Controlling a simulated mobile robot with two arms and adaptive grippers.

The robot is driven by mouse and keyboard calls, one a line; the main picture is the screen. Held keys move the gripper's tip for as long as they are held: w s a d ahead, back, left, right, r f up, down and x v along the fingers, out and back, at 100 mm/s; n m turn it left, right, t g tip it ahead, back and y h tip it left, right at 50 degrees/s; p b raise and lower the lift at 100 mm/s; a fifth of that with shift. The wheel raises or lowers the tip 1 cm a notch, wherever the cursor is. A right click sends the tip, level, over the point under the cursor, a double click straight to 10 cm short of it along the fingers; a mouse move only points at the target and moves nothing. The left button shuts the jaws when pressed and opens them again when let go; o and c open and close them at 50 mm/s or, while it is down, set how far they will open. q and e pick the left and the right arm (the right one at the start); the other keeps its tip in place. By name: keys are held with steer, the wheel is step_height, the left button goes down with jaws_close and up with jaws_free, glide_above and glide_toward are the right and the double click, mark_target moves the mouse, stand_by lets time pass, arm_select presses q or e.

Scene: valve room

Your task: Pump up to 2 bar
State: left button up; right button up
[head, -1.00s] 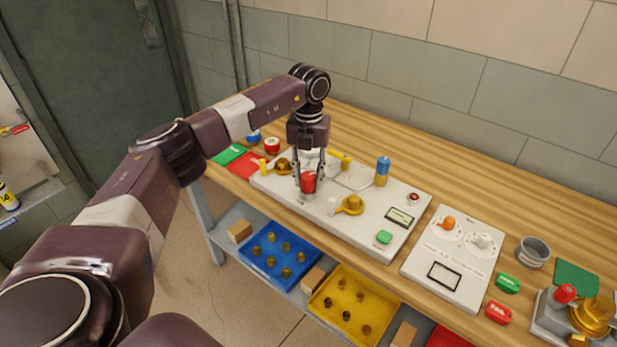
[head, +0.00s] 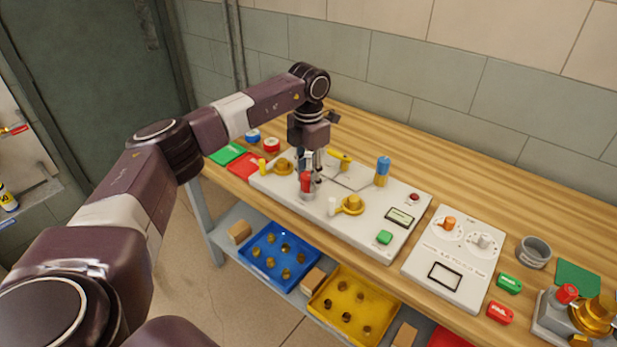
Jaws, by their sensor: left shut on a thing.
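A pale test panel (head: 290,208) lies on the wooden bench. Its red-topped part (head: 305,182) stands near the front edge, left of the middle. My left gripper (head: 312,180) points down over it, shut on this red part. The fingers hide some of it, so its full shape does not show. The panel also carries brass-yellow valves (head: 352,204), a blue-topped cylinder (head: 382,170), a small display (head: 400,216), a green button (head: 384,237) and a red button (head: 414,196). The display's reading is too small to tell. My right gripper is not in view.
A second panel (head: 425,258) with orange and white knobs lies to the right. Further right are red (head: 499,312) and green (head: 508,284) tags, a grey cup (head: 533,252) and a brass fitting. Blue (head: 253,266) and yellow (head: 320,304) trays sit on the shelf below.

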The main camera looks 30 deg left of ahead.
mark_target(308, 175)
arm_select(q)
steer(key=shift+r, duration=0.1)
stand_by(0.4)
steer(key=o, duration=1.2)
steer(key=shift+c, duration=0.2)
step_height(308, 175, up, 12)
